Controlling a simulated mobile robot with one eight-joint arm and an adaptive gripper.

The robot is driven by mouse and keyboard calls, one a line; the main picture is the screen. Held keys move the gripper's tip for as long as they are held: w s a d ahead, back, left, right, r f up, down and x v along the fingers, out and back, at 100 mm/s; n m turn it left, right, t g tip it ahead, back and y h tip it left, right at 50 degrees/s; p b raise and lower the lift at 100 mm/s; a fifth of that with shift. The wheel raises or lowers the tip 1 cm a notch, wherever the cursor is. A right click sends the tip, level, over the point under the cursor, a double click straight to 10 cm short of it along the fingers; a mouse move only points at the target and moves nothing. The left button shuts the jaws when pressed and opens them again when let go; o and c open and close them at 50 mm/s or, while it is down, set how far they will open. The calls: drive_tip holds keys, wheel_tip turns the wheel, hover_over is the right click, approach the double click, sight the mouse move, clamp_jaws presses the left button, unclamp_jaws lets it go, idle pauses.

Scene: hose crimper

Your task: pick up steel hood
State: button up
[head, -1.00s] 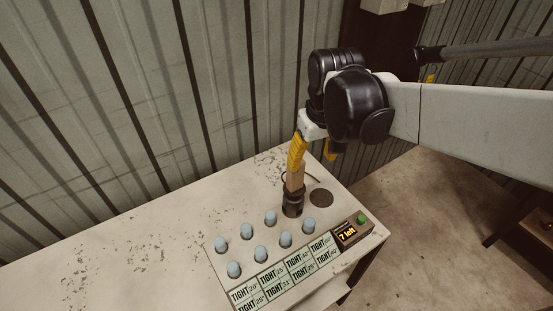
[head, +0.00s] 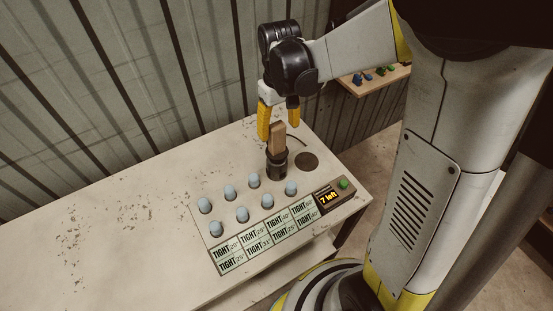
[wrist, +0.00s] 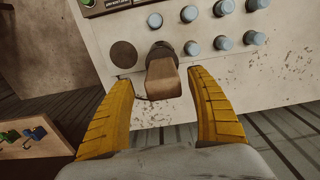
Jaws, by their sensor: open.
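No thing in view is plainly a steel hood, so I cannot tell which it is. A dark round cylinder (head: 277,165) stands upright on the bench, with a tan block (head: 278,139) rising from its top. My gripper (head: 279,124) is open and empty, its yellow fingers pointing down near the block. In the wrist view my gripper (wrist: 158,80) has the tan block (wrist: 163,78) between and beyond its fingertips, with a gap on both sides. The block hides most of the cylinder there.
Several blue-capped pegs (head: 254,181) stand in rows on the bench (head: 130,220). Beside them are "TIGHT" labels (head: 262,240), a display reading "7 left" (head: 328,198) with a green button (head: 344,183), and a dark round hole (head: 307,161). The bench's left side is clear.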

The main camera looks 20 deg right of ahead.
sight(277, 137)
drive_tip(key=f, duration=0.1)
drive_tip(key=f+b, duration=0.1)
drive_tip(key=f, duration=0.2)
drive_tip(key=shift+w+a, duration=0.1)
drive_tip(key=shift+a, duration=0.15)
clamp_jaws()
drive_tip(key=shift+r, duration=0.1)
